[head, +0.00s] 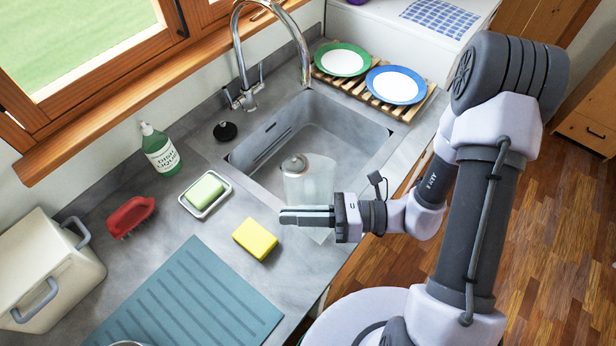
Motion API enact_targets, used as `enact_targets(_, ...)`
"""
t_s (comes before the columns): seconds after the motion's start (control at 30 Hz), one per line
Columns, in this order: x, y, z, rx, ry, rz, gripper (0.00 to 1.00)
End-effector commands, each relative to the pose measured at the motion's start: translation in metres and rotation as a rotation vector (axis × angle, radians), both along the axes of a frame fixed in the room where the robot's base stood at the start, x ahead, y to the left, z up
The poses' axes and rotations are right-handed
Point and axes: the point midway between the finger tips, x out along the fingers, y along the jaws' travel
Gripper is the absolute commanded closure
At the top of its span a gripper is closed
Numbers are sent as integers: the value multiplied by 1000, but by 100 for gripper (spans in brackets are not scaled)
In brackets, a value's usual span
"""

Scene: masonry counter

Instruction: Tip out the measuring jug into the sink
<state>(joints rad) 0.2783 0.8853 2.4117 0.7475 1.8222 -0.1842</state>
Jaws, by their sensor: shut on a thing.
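The measuring jug (316,182) is clear and see-through, and shows over the near part of the grey sink (340,133). My gripper (308,215) reaches in from the right with its fingers pointing left, and is shut on the jug near its lower part as seen here. The jug looks roughly upright; its contents cannot be made out. A round silvery shape (294,163) shows at the jug's upper left; I cannot tell whether it belongs to the jug or the sink.
A curved tap (240,55) stands behind the sink. A drying rack (405,112) with a green-rimmed plate (342,60) and a blue-rimmed plate (395,85) is on the right. A yellow sponge (255,239), soap dish (205,194), red brush (130,215) and soap bottle (160,150) stand left.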

Motion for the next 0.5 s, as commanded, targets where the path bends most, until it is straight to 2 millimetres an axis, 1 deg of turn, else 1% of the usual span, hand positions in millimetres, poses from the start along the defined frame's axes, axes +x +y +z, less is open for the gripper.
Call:
enact_targets(0.03, -8, 0, -14, 1, -53, -2, 100)
enact_targets(0.17, -25, -1, -27, 3, -221, -3, 100)
enact_targets(0.3, -33, -1, -45, 5, -335, -3, 100)
enact_targets(0.4, -37, -1, -55, 6, -400, -2, 100)
enact_targets(0.5, -41, -1, -56, 8, -487, -2, 100)
